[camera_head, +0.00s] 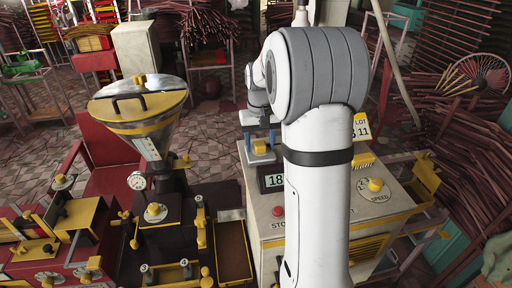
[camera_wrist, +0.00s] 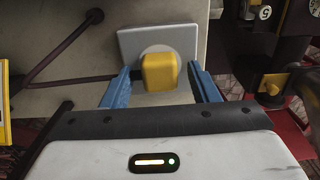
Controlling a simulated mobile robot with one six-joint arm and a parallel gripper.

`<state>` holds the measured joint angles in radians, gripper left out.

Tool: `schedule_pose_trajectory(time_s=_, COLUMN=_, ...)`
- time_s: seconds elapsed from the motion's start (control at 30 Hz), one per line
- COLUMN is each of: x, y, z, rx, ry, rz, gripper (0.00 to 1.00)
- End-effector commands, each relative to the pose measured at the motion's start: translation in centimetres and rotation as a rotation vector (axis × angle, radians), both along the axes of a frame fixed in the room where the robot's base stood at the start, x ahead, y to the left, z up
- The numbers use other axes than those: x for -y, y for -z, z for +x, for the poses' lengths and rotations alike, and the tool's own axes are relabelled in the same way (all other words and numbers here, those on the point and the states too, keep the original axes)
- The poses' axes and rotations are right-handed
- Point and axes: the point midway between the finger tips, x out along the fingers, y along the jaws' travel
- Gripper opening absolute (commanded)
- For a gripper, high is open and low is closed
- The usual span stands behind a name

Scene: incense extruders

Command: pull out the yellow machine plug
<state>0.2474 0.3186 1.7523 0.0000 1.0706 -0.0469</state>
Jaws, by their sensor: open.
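The yellow machine plug (camera_wrist: 158,72) sits in a round white socket on a grey square plate (camera_wrist: 131,45) in the wrist view. My gripper (camera_wrist: 160,78) is open, with one blue finger left of the plug and one right of it. Gaps show between both fingers and the plug, so neither appears to touch it. In the head view, the plug (camera_head: 260,147) shows small and yellow by my gripper (camera_head: 261,138), at the back of the beige machine (camera_head: 260,228). My arm hides part of this machine.
A hopper machine (camera_head: 150,125) with a dial stands to the left. The beige machine carries a red stop button (camera_head: 278,211) and a yellow speed knob (camera_head: 375,185). In the wrist view, a dark cable (camera_wrist: 62,48) runs left of the plate. Racks of red-brown sticks (camera_head: 470,140) stand at the right.

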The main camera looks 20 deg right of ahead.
Motion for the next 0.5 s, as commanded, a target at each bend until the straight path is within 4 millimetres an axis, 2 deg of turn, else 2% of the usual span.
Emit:
schedule_pose_trajectory(time_s=0.37, x=0.02, y=0.00, z=0.00, rx=0.000, ry=0.000, rz=0.000, gripper=0.55)
schedule_pose_trajectory(time_s=0.5, x=0.02, y=0.00, z=0.00, rx=0.000, ry=0.000, rz=0.000, gripper=0.44)
